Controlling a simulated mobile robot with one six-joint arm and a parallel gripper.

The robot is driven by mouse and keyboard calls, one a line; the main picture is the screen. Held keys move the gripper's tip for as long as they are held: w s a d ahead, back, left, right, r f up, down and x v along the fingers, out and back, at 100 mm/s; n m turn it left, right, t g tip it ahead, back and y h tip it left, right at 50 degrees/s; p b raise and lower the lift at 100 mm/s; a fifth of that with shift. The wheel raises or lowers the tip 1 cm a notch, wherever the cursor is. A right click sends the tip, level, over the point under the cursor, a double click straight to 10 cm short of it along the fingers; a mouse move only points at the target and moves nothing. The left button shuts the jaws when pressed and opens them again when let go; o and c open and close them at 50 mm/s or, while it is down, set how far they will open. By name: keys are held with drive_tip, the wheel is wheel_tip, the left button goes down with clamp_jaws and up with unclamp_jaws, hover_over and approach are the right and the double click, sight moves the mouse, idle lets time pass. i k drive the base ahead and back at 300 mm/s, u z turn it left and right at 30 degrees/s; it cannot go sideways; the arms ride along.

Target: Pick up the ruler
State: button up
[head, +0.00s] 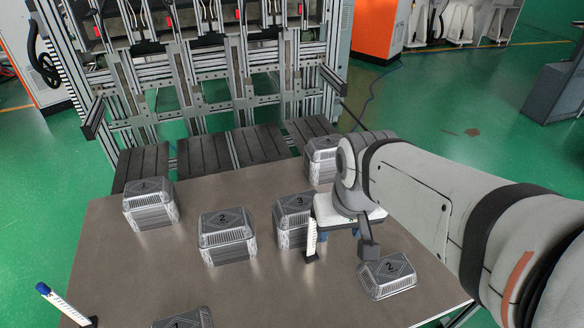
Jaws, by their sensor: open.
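My gripper (340,252) is at the right of the table, far from that strip, over the foil trays. Its jaws are open, with a dark finger (368,248) visible and nothing seen held. Another pale upright strip (311,238) shows at the gripper's left side; I cannot tell whether it is part of the gripper.
Stacks of foil trays stand on the brown table (130,270): a left stack (152,215), a middle stack (228,248), one marked 3 (290,230) and one at the back (322,165). A tray marked 2 (388,280) lies near the gripper; another (185,320) is cut off below.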

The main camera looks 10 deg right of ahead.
sight(310, 254)
drive_tip(key=z, duration=1.3)
drive_tip(key=k, duration=0.95)
drive_tip(key=z, duration=0.05)
drive_tip(key=i, duration=0.45)
